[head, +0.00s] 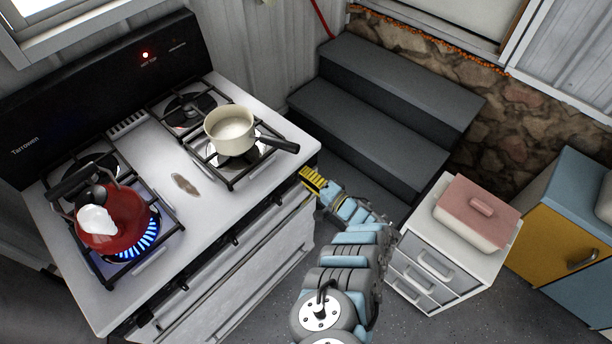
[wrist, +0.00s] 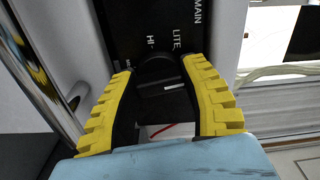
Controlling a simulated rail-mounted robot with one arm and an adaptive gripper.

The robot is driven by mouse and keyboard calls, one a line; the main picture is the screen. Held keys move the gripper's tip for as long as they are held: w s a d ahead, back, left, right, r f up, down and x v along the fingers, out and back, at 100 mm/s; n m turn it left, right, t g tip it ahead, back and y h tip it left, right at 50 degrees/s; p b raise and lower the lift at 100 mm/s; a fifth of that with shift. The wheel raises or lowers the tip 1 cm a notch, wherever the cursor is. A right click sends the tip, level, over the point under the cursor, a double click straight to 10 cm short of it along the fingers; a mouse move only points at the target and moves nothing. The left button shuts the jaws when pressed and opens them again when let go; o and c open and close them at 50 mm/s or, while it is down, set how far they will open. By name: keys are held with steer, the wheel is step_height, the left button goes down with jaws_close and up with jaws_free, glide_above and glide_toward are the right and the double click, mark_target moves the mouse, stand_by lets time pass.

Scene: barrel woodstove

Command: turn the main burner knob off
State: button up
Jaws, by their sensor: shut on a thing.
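My gripper (head: 315,181) is at the right end of the stove's front. In the wrist view its yellow fingers (wrist: 158,78) are shut on a black knob (wrist: 156,68), one on each side. The knob sits on a black panel printed "MAIN", "LITE" and "HI"; another label is partly hidden by the left finger. A short white mark shows between the fingers, to the right of the knob's middle. In the head view the knob is hidden. On the stove (head: 150,180), a blue flame (head: 147,238) burns under a red pot (head: 118,215) at the front left.
A cream saucepan (head: 229,132) stands on the right burners, its handle toward the front right edge. Dark steps (head: 375,105) rise behind my gripper. A white drawer unit (head: 425,265) with a pink-lidded dish (head: 474,213) stands right of my arm. A red light (head: 145,55) glows on the backguard.

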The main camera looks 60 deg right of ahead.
steer(key=shift+m, duration=0.8)
steer(key=o, duration=1.2)
